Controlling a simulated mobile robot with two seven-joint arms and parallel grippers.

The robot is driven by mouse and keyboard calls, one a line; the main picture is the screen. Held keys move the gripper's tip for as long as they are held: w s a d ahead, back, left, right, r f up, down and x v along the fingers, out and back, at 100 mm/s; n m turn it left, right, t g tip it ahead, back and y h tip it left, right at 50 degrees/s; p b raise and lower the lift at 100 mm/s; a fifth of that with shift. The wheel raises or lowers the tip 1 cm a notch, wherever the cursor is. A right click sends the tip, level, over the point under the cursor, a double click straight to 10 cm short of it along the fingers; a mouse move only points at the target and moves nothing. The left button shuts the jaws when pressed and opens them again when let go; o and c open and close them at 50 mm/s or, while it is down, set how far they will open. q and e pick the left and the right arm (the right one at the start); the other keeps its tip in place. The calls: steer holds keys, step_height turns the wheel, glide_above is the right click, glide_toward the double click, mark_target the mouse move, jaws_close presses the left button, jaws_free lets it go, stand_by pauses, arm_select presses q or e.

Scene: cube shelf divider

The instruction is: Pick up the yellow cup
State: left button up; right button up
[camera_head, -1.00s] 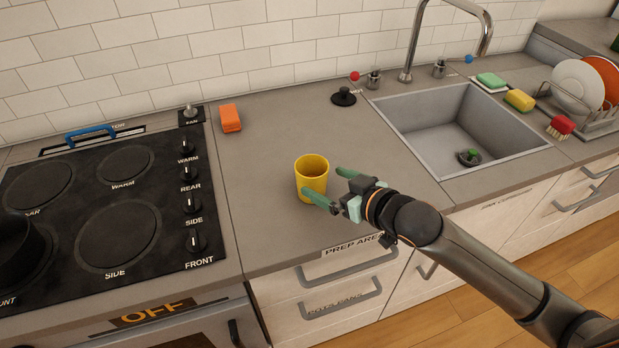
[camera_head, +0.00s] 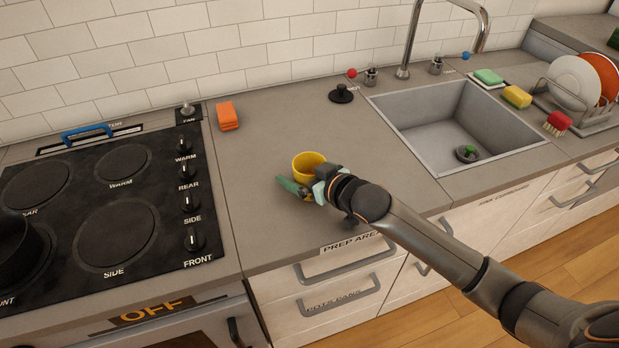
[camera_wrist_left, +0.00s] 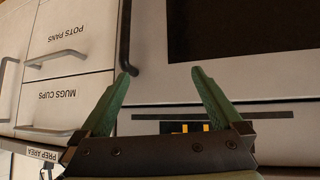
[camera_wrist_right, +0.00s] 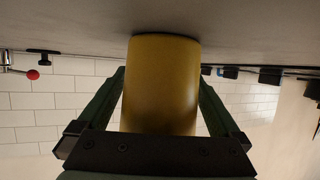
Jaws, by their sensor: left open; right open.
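The yellow cup (camera_head: 308,163) stands on the grey counter in the prep area, right of the stove. My right gripper (camera_head: 300,187) is at the cup, with its arm coming in from the right and hiding the cup's lower part. In the right wrist view the cup (camera_wrist_right: 160,85) fills the space between the green fingers of the right gripper (camera_wrist_right: 160,95). Those fingers stand open, one on each side of the cup. My left gripper (camera_wrist_left: 162,85) is open and empty in the left wrist view, in front of the cabinet and oven fronts.
A black stove (camera_head: 100,200) lies left of the cup, and an orange sponge (camera_head: 227,116) sits behind it. A black stopper (camera_head: 341,93) and the sink (camera_head: 450,120) are to the right. Counter around the cup is clear.

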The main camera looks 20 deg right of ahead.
steer(key=c, duration=1.2)
steer(key=shift+r, duration=0.15)
steer(key=shift+c, duration=0.2)
